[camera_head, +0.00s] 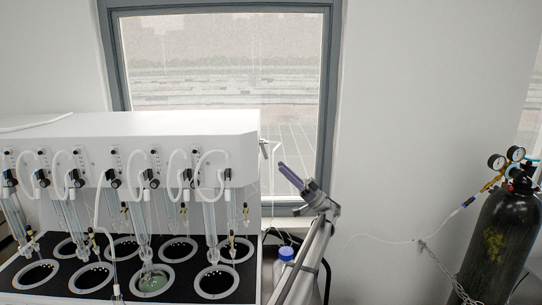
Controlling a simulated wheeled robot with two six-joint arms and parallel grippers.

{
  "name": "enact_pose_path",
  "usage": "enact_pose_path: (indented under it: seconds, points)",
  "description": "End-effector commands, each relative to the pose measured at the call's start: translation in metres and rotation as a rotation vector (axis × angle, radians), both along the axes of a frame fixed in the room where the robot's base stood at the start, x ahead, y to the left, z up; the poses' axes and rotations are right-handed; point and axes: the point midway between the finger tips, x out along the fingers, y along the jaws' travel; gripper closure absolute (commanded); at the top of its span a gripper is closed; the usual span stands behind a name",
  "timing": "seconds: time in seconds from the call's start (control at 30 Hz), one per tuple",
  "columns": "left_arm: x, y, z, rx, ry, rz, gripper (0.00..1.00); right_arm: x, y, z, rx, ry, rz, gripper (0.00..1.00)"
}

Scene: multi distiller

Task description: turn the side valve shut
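The white multi distiller (150,130) fills the left side of the head view. A small grey lever-like fitting (264,149) sticks out at its right end, near the top edge; it looks like the side valve, but it is too small to read its turn position.
Several glass tubes and round heating wells (217,282) line the distiller's front. A blue-capped bottle (286,254) stands low beside it, partly behind my arm. A black gas cylinder (497,240) with gauges stands at the right. A window (225,60) is behind.

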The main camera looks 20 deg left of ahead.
Motion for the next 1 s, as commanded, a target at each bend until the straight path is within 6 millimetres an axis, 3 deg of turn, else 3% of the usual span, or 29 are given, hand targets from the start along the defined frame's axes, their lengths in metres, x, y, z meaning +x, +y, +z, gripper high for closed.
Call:
enact_pose_path:
  seconds: [0.4,0.73,1.0]
  points:
    - [-0.019,0.037,0.046,0.000,0.001,0.001,0.65,0.000,0.000,0.046,0.000,0.000,0.001,0.50]
    - [-0.021,0.043,0.048,0.000,0.000,0.000,0.65,0.000,0.000,0.048,0.000,0.000,0.002,0.50]
    - [-0.021,0.043,0.048,0.000,0.000,0.000,0.93,0.000,0.000,0.048,0.000,0.000,0.002,0.50]
